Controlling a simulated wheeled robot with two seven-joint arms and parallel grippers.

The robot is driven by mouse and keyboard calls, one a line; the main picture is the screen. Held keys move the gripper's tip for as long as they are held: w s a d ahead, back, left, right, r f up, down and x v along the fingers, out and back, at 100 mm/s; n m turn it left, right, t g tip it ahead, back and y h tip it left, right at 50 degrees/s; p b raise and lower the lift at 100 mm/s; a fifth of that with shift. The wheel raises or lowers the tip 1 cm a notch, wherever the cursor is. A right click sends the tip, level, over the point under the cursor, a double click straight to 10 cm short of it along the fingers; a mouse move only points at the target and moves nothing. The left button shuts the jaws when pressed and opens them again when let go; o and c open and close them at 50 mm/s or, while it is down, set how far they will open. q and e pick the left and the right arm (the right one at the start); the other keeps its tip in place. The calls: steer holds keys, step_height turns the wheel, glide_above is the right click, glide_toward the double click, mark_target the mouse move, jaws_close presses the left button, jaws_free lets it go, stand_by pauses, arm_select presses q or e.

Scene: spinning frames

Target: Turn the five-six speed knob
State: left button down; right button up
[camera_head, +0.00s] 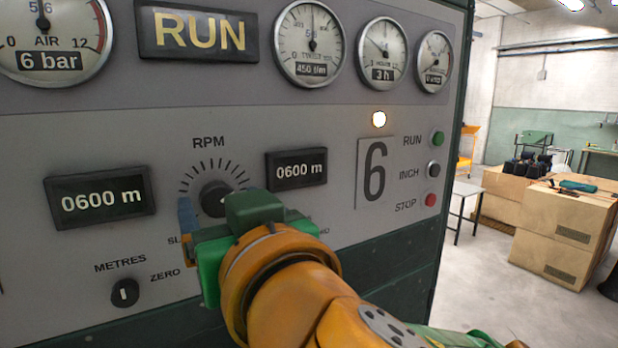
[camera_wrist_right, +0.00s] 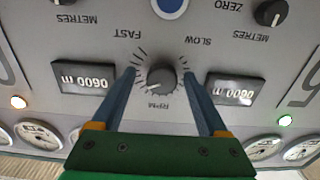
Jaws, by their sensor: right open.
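The RPM speed knob (camera_head: 213,197) is a round black dial with tick marks around it, between two black displays on the grey panel. In the right wrist view the knob (camera_wrist_right: 161,79) shows upside down, with FAST and SLOW marked beside it. My right gripper (camera_head: 220,208) is in front of the knob and partly covers it and the lower lettering. In the wrist view its two blue fingers (camera_wrist_right: 160,72) are apart, one on each side of the knob, with gaps between them and the knob. I cannot tell how far the fingertips are from the panel. My left gripper is not in view.
The left display (camera_head: 101,196) and right display (camera_head: 296,170) both read 0600 m. A small METRES knob (camera_head: 125,292) sits lower left. RUN, INCH and STOP buttons (camera_head: 432,170) are at the right beside a 6 plate (camera_head: 375,182). Gauges line the top. Cardboard boxes (camera_head: 563,235) stand farther right.

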steer(key=shift+w+a, duration=0.15)
steer(key=shift+s, duration=0.2)
jaws_close()
